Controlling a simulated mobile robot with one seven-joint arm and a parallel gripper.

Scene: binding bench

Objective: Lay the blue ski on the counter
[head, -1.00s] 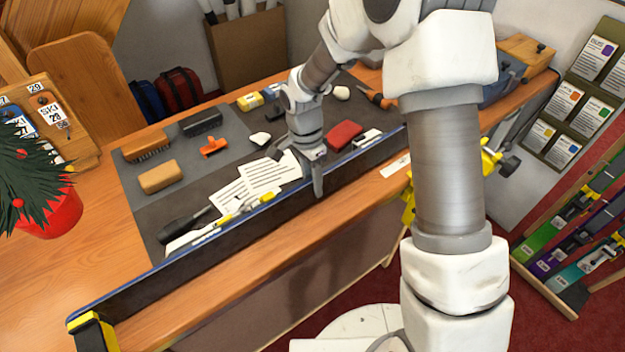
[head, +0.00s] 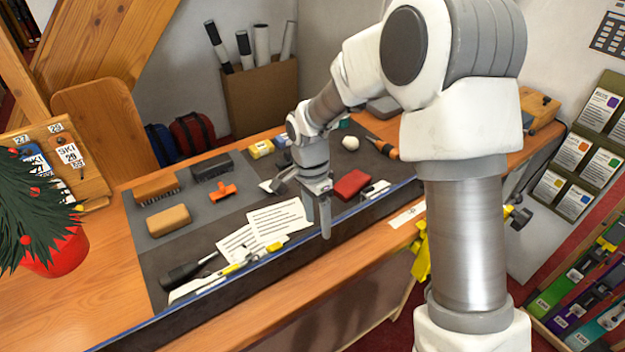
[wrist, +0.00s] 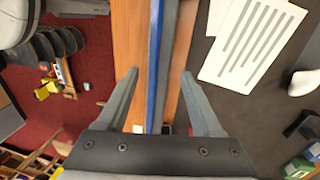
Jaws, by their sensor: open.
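The blue ski (head: 262,268) is a long dark strip with a blue edge. In the wrist view, the ski's blue edge (wrist: 154,60) runs between the open fingers of my gripper (wrist: 160,74), with a visible gap on each side. Its lower edge at the counter is not clear.
A grey mat (head: 150,245) behind the ski holds white papers (head: 285,217), brushes, a red block (head: 352,184) and several tools. A yellow vise (head: 421,258) is at the counter's front edge. A potted plant (head: 62,255) stands left. Bare counter lies left of the mat.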

